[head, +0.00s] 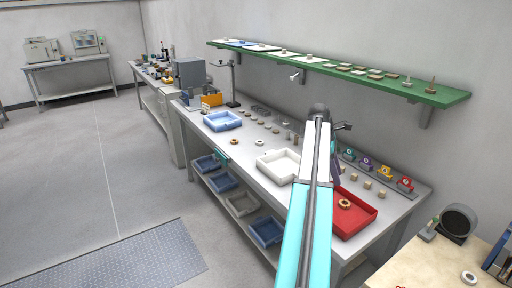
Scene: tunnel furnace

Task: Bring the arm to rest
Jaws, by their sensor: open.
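My arm rises from the bottom middle of the head view as a long turquoise and grey link, with a dark joint at its top in front of the shelf wall. Small dark and turquoise parts show just right of that joint, partly behind the link. I cannot make out any fingertips there, and the link hides part of the bench behind it.
The long white bench (222,143) holds a blue tray (222,121), a white tray (279,166) and a red tray (353,213) with a ring. A green shelf (440,95) runs above. A wooden table (428,263) stands lower right. The left floor is clear.

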